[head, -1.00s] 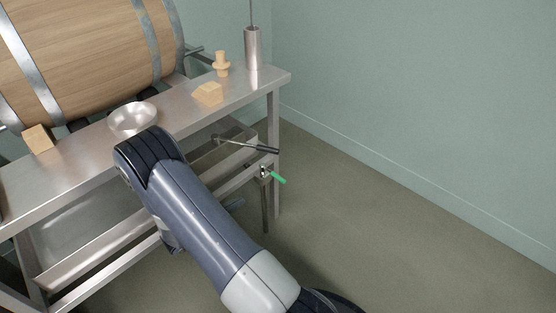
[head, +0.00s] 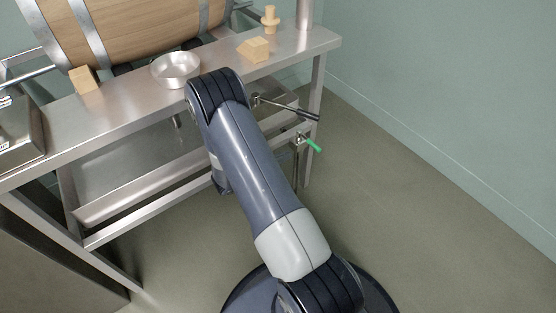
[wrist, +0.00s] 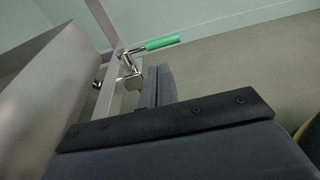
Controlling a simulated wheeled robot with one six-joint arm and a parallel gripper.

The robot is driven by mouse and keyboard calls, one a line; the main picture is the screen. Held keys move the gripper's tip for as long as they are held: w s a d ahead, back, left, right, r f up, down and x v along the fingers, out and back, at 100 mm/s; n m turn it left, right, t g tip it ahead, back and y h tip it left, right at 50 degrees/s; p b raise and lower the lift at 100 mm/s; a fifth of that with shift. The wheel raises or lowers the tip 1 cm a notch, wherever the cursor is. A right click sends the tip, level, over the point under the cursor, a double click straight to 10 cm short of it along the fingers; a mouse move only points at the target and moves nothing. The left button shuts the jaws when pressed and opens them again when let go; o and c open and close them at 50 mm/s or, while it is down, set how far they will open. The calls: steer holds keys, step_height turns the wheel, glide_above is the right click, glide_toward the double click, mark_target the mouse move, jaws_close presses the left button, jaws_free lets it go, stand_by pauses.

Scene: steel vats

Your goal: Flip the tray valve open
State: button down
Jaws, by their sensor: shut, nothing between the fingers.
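The tray valve's green handle (head: 313,145) sticks out to the right from a small metal valve body at the right end of the low steel tray (head: 150,180), under the bench. In the wrist view the green handle (wrist: 162,42) points right and slightly up from the shiny valve body (wrist: 131,72), near a steel leg. My gripper (wrist: 158,84) is shut and empty, with its dark fingers just to the right of the valve body and below the handle. I cannot tell whether they touch. In the head view my arm hides the gripper.
The steel bench (head: 120,110) carries a barrel (head: 135,30), a metal bowl (head: 175,70) and wooden blocks (head: 255,49). A black-handled rod (head: 295,110) juts out above the valve. The floor to the right is clear up to the wall.

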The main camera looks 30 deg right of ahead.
mark_target(308, 142)
steer(key=b+x, duration=0.2)
steer(key=x, duration=0.7)
steer(key=shift+d, duration=0.1)
